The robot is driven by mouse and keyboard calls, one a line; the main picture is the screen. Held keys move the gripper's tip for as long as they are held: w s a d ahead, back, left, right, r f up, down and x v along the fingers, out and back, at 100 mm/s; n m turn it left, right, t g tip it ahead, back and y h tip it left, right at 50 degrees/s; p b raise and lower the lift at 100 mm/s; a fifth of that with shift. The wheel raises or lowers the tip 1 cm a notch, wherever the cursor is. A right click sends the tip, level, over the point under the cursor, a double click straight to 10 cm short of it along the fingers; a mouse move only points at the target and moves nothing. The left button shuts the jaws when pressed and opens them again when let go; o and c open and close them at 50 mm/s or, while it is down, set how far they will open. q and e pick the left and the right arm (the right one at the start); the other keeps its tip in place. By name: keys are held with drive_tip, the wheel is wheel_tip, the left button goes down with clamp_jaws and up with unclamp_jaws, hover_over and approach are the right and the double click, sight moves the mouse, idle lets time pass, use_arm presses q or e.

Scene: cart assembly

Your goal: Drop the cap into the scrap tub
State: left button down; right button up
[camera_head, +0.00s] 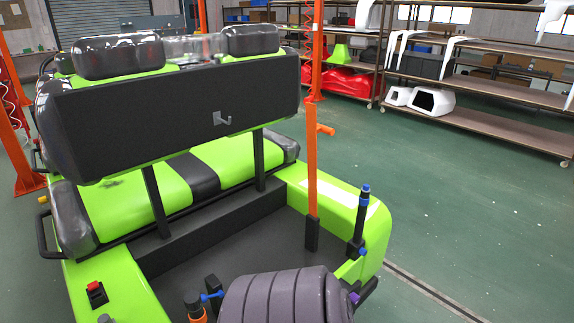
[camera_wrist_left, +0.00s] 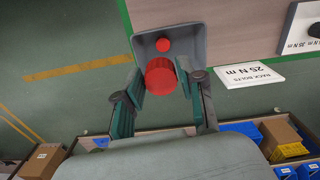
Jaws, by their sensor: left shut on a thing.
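In the left wrist view a red cylindrical cap (camera_wrist_left: 160,77) sits between the fingertips of my left gripper (camera_wrist_left: 161,83), which is shut on it. A grey tub (camera_wrist_left: 193,42) with raised walls lies just beyond the fingertips. The cap overlaps the tub's near part in the picture; I cannot tell how high above it the cap is. A smaller red piece (camera_wrist_left: 163,45) is inside the tub. Neither the cap nor the tub shows in the head view. My right gripper is in neither view.
Blue bins (camera_wrist_left: 238,129) with boxes are below. The head view shows a green cart (camera_head: 345,207), an orange post (camera_head: 312,165) and shelves (camera_head: 490,90).

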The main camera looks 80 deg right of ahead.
use_arm(q)
wheel_tip(320, 180, down, 8)
drive_tip(key=w+a+n+b, duration=0.2)
drive_tip(key=n+b, duration=0.1)
drive_tip(key=shift+w+r, duration=0.15)
drive_tip(key=shift+w, duration=0.05)
drive_tip(key=c, duration=0.6)
unclamp_jaws()
wheel_tip(320, 180, up, 12)
drive_tip(key=shift+r, duration=0.1)
